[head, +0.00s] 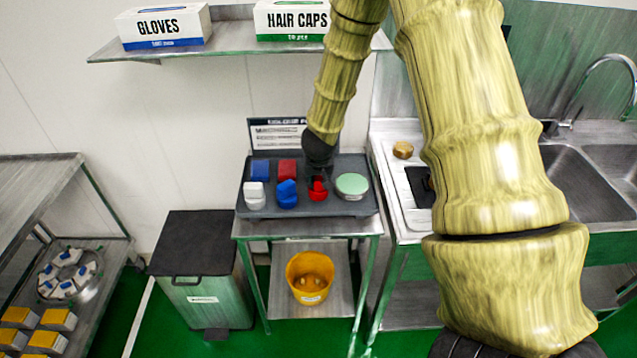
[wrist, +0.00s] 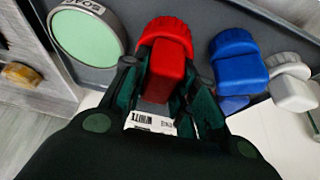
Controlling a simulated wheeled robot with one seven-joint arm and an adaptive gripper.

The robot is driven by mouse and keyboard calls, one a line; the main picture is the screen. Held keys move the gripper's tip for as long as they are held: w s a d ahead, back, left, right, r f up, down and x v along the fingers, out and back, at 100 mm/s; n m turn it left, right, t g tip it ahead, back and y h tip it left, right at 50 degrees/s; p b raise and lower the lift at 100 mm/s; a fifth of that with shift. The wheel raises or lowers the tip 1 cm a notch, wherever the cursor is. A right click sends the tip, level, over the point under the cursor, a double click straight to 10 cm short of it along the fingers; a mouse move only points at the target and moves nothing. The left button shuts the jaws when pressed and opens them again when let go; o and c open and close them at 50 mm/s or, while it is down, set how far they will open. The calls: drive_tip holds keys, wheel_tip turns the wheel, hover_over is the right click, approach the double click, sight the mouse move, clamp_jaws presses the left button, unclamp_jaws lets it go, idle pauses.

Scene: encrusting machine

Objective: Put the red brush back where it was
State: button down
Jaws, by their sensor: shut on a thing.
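The red brush (head: 318,190) is at the grey tray (head: 240,205), between the blue brush (head: 287,193) and the round pale-green pad (head: 352,184). My gripper (head: 318,172) reaches down from above and is shut on it. In the wrist view the red brush (wrist: 166,52) sits between the two fingers of my gripper (wrist: 165,78), its ridged round end pointing away. I cannot tell whether it touches the tray. The blue brush (wrist: 236,52) and the white brush (wrist: 290,85) stand beside it. Part of the red brush is hidden by the fingers.
A red block (head: 287,168) and a blue block (head: 260,169) lie at the tray's back. A sign (head: 277,133) stands behind. A yellow bucket (head: 310,276) is on the shelf below. A bin (head: 205,255) stands left, a sink counter (head: 402,215) right.

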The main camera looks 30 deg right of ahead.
drive_tip(key=shift+f+p, duration=0.4)
drive_tip(key=shift+f, duration=1)
drive_tip(key=shift+f, duration=0.15)
drive_tip(key=c, duration=1.1)
unclamp_jaws()
drive_tip(key=shift+d, duration=0.1)
drive_tip(key=shift+r, duration=0.2)
